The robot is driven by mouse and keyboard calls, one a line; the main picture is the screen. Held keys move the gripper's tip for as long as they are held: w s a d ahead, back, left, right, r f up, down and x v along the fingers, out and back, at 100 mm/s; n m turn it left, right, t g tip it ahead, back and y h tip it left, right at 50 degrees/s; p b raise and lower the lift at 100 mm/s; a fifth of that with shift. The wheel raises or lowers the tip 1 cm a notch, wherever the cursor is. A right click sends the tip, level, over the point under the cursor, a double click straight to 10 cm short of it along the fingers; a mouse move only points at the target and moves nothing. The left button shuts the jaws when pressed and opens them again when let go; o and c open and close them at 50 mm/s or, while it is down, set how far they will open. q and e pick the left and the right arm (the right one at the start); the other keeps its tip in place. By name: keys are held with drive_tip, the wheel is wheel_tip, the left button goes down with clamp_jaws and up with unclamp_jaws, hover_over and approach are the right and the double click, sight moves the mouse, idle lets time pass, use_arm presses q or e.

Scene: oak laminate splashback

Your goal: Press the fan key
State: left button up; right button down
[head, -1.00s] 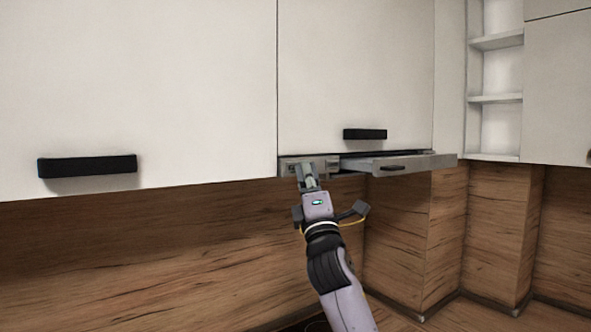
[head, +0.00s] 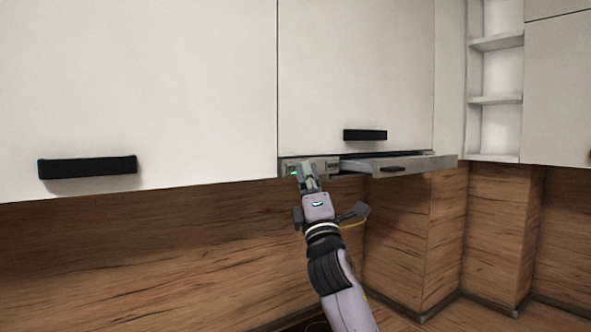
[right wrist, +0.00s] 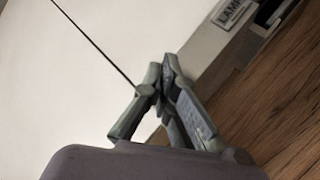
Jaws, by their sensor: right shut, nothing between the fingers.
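The grey range hood (head: 420,164) sits under the white cabinet, with its front visor standing out. Its small control panel (head: 322,167) is at the left end of the hood. My right gripper (head: 306,168) is shut and empty, with its fingertips in front of the panel's left part. A small green spot (head: 294,171) shows on the panel just left of the fingertips. I cannot tell whether the fingers touch the panel. The fan key cannot be made out. My left gripper is out of view.
White cabinet doors with black handles (head: 87,167) (head: 365,134) stand above the hood. A wooden splashback (head: 150,250) lies below and behind my arm. Open shelves (head: 497,98) are at the right. The space under the cabinets is clear.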

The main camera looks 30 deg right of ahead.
drive_tip(key=shift+s+h, duration=0.3)
drive_tip(key=shift+s, duration=0.05)
drive_tip(key=shift+s+d+p, duration=0.15)
drive_tip(key=shift+s+p, duration=0.15)
drive_tip(key=shift+s, duration=1.2)
drive_tip(key=shift+s+d+p, duration=0.1)
drive_tip(key=shift+s+p, duration=0.2)
drive_tip(key=shift+s, duration=1.15)
